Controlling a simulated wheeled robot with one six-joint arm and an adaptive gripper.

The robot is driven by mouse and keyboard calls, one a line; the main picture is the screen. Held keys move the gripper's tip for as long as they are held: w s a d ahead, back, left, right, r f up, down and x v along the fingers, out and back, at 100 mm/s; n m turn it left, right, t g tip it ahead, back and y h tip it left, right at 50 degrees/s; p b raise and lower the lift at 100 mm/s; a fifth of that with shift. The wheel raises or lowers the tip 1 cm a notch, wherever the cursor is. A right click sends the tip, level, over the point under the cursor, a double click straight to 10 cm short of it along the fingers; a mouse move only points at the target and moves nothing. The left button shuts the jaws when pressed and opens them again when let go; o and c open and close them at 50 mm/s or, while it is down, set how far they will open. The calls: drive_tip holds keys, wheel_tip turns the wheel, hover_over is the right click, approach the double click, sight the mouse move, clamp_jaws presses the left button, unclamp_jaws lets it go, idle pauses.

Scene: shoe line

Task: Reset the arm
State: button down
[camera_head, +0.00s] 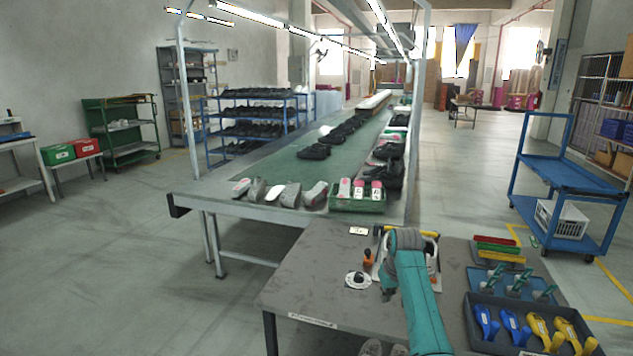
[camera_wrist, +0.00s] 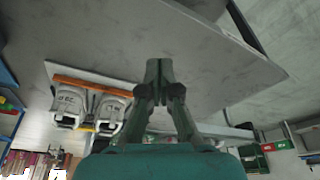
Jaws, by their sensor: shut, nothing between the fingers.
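My teal arm reaches over the grey worktable (camera_head: 310,270) in the head view and folds back on itself. My gripper (camera_wrist: 158,68) shows in the middle of the wrist view, its two fingertips together with nothing between them. It is over the bare grey table top. In the wrist view a pair of light grey shoes (camera_wrist: 68,108) stands to the left of the gripper, beside an orange bar (camera_wrist: 85,84). In the head view my arm hides most of that spot.
A dark tray (camera_head: 480,340) with blue and yellow tools sits at the table's right. The table's left part is clear.

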drive_tip(key=s+f+t, duration=0.1)
drive_tip(key=s+f, duration=0.5)
drive_tip(key=f, duration=0.5)
drive_tip(key=s+f+t, duration=0.2)
drive_tip(key=s+f, duration=0.3)
drive_tip(key=f, duration=0.5)
drive_tip(key=s+a+f+m+t, duration=0.1)
drive_tip(key=s+f, duration=0.4)
drive_tip(key=s, duration=0.6)
drive_tip(key=s+f+t, duration=0.1)
drive_tip(key=s+f, duration=0.4)
drive_tip(key=s, duration=0.5)
drive_tip(key=s+r+t, duration=0.2)
drive_tip(key=s+r, duration=0.2)
drive_tip(key=s, duration=0.8)
drive_tip(key=s+r+t, duration=0.1)
drive_tip(key=s+r, duration=0.2)
drive_tip(key=s, duration=0.8)
drive_tip(key=s+r+t, duration=0.1)
drive_tip(key=s+r, duration=0.7)
drive_tip(key=r, duration=0.3)
drive_tip(key=s+r+m+t, duration=0.1)
drive_tip(key=s+r+t, duration=0.1)
drive_tip(key=s+r, duration=0.6)
wheel_tip(320, 180, up, 3)
drive_tip(key=shift+a+t+h, duration=0.3)
drive_tip(key=shift+a, duration=0.05)
